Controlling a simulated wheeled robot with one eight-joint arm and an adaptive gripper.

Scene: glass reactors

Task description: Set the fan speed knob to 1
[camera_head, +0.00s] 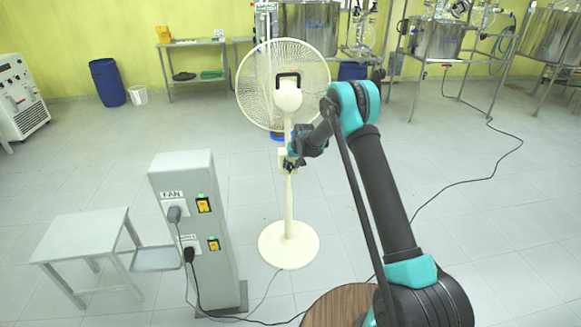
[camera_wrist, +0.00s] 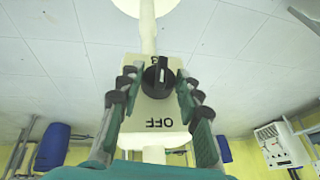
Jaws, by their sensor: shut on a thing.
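The white standing fan (camera_head: 288,95) stands on a round base (camera_head: 288,246) in the middle of the head view, its back with the motor housing towards me. Its control box (camera_wrist: 155,107) fills the middle of the wrist view. The black fan speed knob (camera_wrist: 158,77) sits on it, with "OFF" printed upside down below and a partly hidden figure above. Which mark the knob points at is unclear. My gripper (camera_wrist: 157,82) has one finger on each side and is shut on the knob; the exact contact is hard to see. In the head view my gripper (camera_head: 291,160) is at the fan's pole.
A grey power pillar (camera_head: 215,245) marked "FAN", with plugs and switches, stands left of the fan. A small grey table (camera_head: 82,238) is further left. Cables (camera_head: 250,310) lie on the floor. A round wooden top (camera_head: 340,305) is close in front.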

